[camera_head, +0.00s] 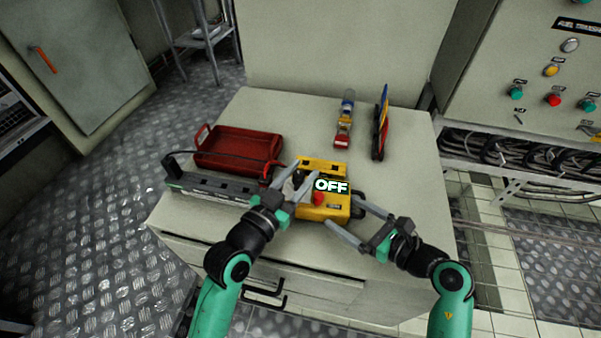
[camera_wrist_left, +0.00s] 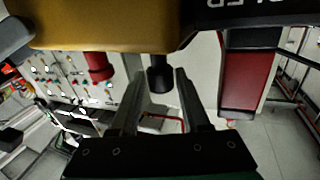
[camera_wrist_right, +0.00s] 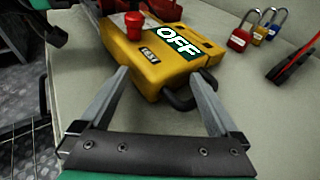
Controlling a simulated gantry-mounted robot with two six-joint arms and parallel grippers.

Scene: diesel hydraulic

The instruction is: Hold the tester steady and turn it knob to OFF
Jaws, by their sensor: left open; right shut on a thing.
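The yellow tester (camera_head: 325,166) lies on the light cabinet top, with a red button and a green-and-white OFF label on its face. It also shows in the right wrist view (camera_wrist_right: 128,50), with a black handle (camera_wrist_right: 186,98) at its near side. My right gripper (camera_head: 344,213) is shut on the tester's near right end, one finger on each side, as the right wrist view shows (camera_wrist_right: 161,74). My left gripper (camera_head: 298,180) is open at the tester's left side. In the left wrist view its fingers (camera_wrist_left: 159,78) stand either side of a black knob (camera_wrist_left: 160,76); contact cannot be told.
A red tray (camera_head: 240,148) and a long grey device (camera_head: 212,187) lie left of the tester. Padlocks (camera_head: 344,125) and a red-and-blue tool (camera_head: 380,125) lie behind it. A control panel (camera_head: 535,75) stands at right. The cabinet top's back left is clear.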

